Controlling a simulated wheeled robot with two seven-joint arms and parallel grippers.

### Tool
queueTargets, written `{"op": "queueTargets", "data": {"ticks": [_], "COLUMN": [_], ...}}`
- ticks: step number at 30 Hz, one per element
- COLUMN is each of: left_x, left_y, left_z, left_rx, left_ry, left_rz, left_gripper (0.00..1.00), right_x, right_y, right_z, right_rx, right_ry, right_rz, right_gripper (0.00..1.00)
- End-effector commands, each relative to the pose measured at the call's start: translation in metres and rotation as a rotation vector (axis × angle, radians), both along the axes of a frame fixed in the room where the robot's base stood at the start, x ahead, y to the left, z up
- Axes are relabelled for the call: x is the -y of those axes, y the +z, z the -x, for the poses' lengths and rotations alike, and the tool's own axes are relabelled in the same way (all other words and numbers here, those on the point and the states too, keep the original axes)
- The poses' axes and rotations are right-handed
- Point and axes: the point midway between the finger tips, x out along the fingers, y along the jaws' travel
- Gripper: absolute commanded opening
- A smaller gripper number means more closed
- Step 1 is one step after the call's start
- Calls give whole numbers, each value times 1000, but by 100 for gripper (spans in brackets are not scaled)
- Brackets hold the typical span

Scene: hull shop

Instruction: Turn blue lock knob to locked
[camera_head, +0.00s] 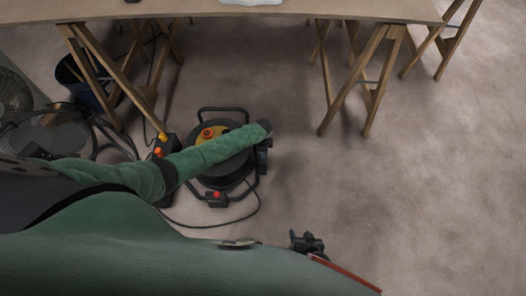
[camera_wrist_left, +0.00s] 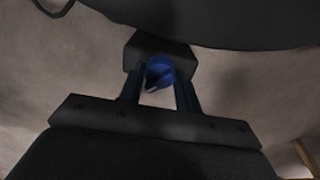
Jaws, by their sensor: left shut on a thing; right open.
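The blue lock knob (camera_wrist_left: 160,72) shows in the left wrist view, in front of a dark block (camera_wrist_left: 141,46). A pale mark shows low on its face; I cannot tell which setting it is at. My left gripper (camera_wrist_left: 160,90) is shut on the knob, one finger on each side. In the head view my green-sleeved left arm reaches over a black cable reel (camera_head: 208,133) with a yellow centre, and the knob and left fingers are hidden or too small to make out there. My right gripper (camera_head: 307,243) is open and empty, low in the head view, apart from the reel.
A wooden table (camera_head: 270,10) on trestles stands at the back. A dark bucket (camera_head: 88,88) is under its left end, and a black cable (camera_head: 225,224) curves along the floor by the reel. The floor (camera_head: 420,180) at the right is clear.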

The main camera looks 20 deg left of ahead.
Motion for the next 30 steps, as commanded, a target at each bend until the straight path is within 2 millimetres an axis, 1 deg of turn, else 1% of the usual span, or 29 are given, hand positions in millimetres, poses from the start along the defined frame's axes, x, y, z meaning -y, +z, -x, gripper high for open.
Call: {"op": "queueTargets", "data": {"ticks": [1, 3, 4, 11, 14, 17, 24, 30], "left_x": [1, 1, 1, 0, 0, 0, 0, 0], "left_y": [1, 1, 1, 0, 4, 14, 51, 72], "left_z": [-1, 0, 0, 0, 0, 0, 0, 0], "left_rx": [1, 1, 1, 0, 1, 1, 1, 0], "left_ry": [-1, -1, -1, 0, 0, 0, -2, -1], "left_rz": [1, 1, 1, 0, 0, 1, 1, 0], "left_gripper": [39, 53, 55, 55, 55, 55, 55, 55], "right_x": [0, 0, 0, 0, 0, 0, 0, 0], "right_y": [0, 0, 0, 1, 2, 4, 11, 14], "right_z": [0, -1, -1, -2, -2, -2, -1, 0], "right_rx": [0, 1, 1, 2, 2, 2, 1, -1], "right_ry": [0, 0, 0, 0, 0, 0, 1, 2], "right_rz": [0, 0, 0, 0, 0, 0, 0, 0], "right_gripper": [50, 50, 50, 50, 50, 50, 50, 50]}}
